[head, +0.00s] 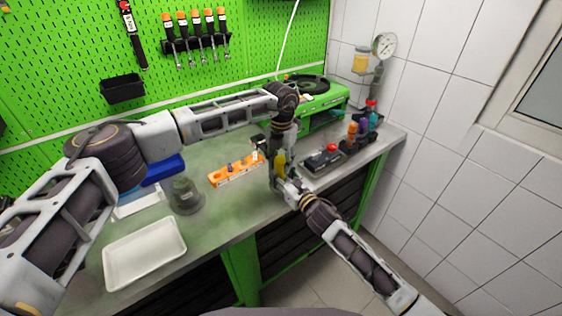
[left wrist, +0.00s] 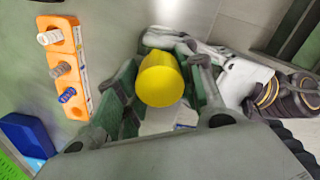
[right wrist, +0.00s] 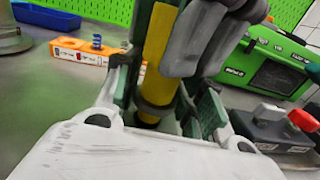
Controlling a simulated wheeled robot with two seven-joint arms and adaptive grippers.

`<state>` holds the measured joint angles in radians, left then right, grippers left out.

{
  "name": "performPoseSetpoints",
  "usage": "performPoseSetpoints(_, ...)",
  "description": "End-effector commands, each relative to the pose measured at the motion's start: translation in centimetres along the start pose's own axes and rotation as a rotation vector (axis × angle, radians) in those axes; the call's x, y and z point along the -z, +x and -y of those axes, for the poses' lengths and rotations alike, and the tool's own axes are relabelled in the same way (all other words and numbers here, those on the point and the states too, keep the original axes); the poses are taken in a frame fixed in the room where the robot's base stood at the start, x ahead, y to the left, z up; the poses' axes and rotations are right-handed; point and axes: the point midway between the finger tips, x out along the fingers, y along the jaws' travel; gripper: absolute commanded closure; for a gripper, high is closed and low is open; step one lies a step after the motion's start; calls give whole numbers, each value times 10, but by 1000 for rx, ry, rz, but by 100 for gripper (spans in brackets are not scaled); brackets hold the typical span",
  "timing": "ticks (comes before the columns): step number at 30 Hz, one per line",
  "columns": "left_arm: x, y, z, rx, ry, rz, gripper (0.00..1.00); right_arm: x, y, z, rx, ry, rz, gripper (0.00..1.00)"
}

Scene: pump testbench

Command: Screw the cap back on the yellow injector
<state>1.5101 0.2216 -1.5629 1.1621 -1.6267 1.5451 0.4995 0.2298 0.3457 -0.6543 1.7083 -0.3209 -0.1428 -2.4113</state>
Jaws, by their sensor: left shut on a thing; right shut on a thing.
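The yellow injector (right wrist: 158,45) stands roughly upright between my two grippers above the bench. It shows small in the head view (head: 280,164). My right gripper (head: 284,184) is shut around its body, and its green fingers (right wrist: 162,98) flank it in the right wrist view. The left gripper's dark fingers hide part of the injector in the right wrist view. The seam between cap and body is hidden, so I cannot tell whether they touch.
An orange holder (head: 236,170) with several small springs lies left of the grippers. A grey device with a red button (head: 324,158) stands to the right, a green machine (head: 318,98) behind. A white tray (head: 145,252) and a dark round-based thing (head: 186,194) stand on the left.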

Motion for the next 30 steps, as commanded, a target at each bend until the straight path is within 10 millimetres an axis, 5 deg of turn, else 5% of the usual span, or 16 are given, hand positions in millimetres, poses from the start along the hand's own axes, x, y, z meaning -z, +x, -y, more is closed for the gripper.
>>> performPoseSetpoints(10, 0, 1, 0, 0, 71, 0, 78, 0, 0, 0, 0, 0, 0, 100)
performPoseSetpoints(30, 0, 1, -1, -1, 566, 3, 78, 0, 0, 0, 0, 0, 0, 100)
